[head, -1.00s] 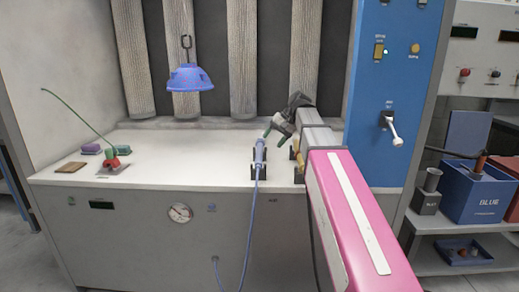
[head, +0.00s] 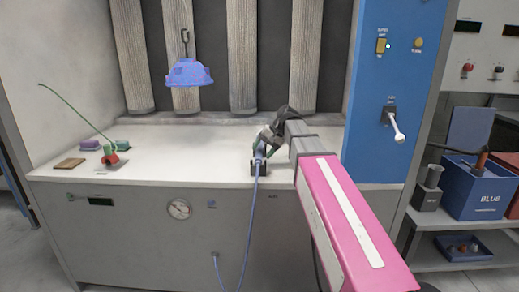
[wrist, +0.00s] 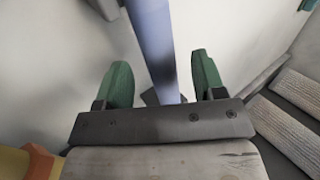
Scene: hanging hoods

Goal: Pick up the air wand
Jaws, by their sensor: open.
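The air wand (head: 259,165) is a blue-violet handle in a dark holder (head: 254,170) near the front edge of the white counter, with a blue hose hanging from it. In the wrist view the wand (wrist: 155,45) passes as a smooth bluish tube between two green fingers. My gripper (head: 262,142) is at the wand's upper end in the head view and partly hides it. In the wrist view my gripper (wrist: 160,80) is open, with a gap between each finger and the wand.
A blue panel with a lever (head: 394,122) stands at right. The middle counter is clear.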

